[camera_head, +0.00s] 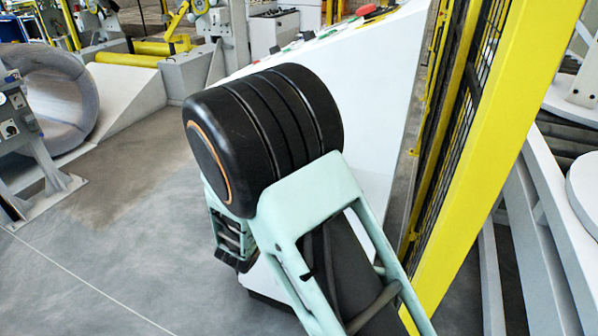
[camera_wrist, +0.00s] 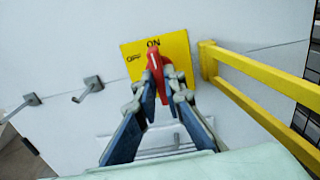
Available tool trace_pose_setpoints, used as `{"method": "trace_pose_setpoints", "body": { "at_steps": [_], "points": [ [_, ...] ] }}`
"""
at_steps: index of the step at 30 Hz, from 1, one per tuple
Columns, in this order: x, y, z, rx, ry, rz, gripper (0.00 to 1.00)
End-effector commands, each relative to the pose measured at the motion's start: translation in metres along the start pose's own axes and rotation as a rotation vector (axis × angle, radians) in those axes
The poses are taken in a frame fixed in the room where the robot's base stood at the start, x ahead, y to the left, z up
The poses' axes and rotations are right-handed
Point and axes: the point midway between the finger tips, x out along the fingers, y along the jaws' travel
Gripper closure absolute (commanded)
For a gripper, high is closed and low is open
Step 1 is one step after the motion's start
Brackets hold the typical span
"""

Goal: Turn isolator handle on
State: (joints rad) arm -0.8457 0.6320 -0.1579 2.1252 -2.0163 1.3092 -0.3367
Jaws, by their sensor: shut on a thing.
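In the wrist view a red isolator handle (camera_wrist: 154,62) stands in front of a yellow plate (camera_wrist: 178,47) on a light-coloured panel. The plate reads "ON" at the top and "OFF" at the left. The handle's upper end points up towards "ON", tilted slightly. My gripper (camera_wrist: 160,88) is at the handle, with its two fingers on either side of the red handle and shut on it. The lower part of the handle is partly hidden between the fingers. In the head view my arm covers the handle and the gripper, so neither shows there.
A yellow rail (camera_wrist: 255,95) juts out right of the plate. Two grey door handles (camera_wrist: 90,86) are on the panel at left. In the head view a yellow fence post (camera_head: 500,130) stands close right of my arm. A white console (camera_head: 370,80) with buttons is behind it. Floor at left is open.

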Motion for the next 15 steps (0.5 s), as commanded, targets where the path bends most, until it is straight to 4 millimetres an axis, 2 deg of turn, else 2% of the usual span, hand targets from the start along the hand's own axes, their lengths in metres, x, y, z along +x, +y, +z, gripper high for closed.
{"method": "trace_pose_setpoints", "body": {
  "at_steps": [15],
  "points": [
    [-0.0005,0.0,-0.0006,0.047,0.002,0.0,1.0]
  ]
}}
